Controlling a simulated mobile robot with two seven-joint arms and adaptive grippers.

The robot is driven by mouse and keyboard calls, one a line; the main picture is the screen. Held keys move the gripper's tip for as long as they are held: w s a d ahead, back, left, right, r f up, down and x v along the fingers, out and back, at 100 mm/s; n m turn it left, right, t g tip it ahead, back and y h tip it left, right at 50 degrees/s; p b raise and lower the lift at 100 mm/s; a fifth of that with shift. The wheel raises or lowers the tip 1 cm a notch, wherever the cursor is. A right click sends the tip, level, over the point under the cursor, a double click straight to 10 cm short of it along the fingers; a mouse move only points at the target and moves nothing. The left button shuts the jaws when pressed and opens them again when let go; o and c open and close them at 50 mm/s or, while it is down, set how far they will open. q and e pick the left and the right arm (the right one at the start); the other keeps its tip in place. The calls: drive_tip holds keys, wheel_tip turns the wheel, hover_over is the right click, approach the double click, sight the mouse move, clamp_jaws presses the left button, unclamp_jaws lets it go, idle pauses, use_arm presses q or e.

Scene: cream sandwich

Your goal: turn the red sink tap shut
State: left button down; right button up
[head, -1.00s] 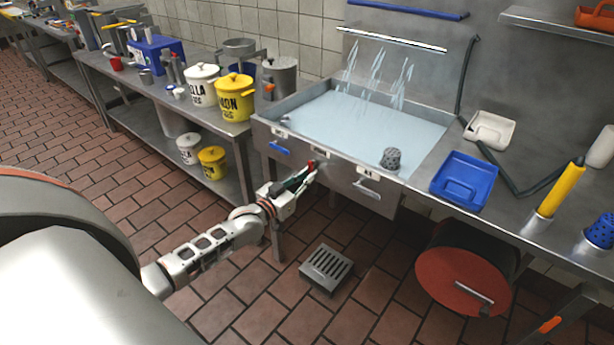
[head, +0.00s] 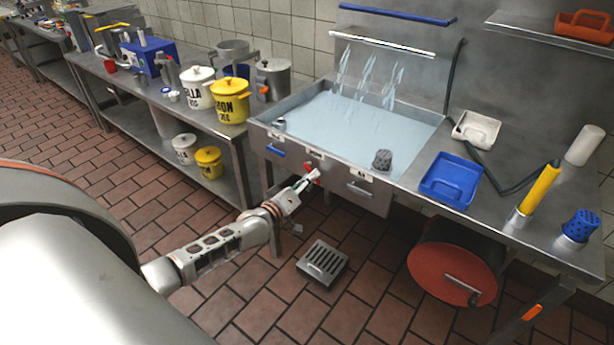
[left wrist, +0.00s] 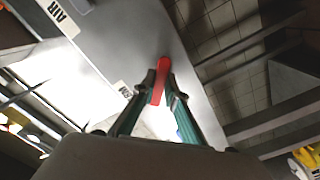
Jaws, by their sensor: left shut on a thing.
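The red tap (head: 313,175) is on the front panel of the steel sink, between the blue handle and a steel handle. In the left wrist view the red tap handle (left wrist: 160,80) lies between the two fingertips, which touch it from both sides. My left gripper (head: 308,180) is shut on it. The sink (head: 275,127) is full of water, and streams show against its back wall. My right gripper is not in view.
A blue handle (head: 275,151) and a steel handle (head: 360,189) are on the same panel. A blue tray (head: 452,180) and a yellow cylinder (head: 540,187) stand on the right counter.

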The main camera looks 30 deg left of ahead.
use_arm(q)
drive_tip(key=n, duration=0.1)
drive_tip(key=r+n+p, duration=0.1)
drive_tip(key=n, duration=0.1)
drive_tip(key=d+n, duration=0.1)
drive_tip(key=n, duration=0.1)
drive_tip(key=shift+r, duration=0.3)
drive_tip(key=shift+s+r+n+p, duration=0.1)
drive_tip(key=shift+r+n+p, duration=0.05)
drive_tip(key=shift+n, duration=0.45)
drive_tip(key=shift+r+n+p, duration=0.1)
drive_tip(key=shift+n+p, duration=0.05)
drive_tip(key=shift+n, duration=0.45)
drive_tip(key=shift+r+n, duration=0.15)
drive_tip(key=shift+n, duration=0.45)
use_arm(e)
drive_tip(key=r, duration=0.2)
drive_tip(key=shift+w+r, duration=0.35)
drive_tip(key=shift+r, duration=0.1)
use_arm(q)
drive_tip(key=c, duration=2)
unclamp_jaws()
drive_tip(key=shift+c, duration=0.2)
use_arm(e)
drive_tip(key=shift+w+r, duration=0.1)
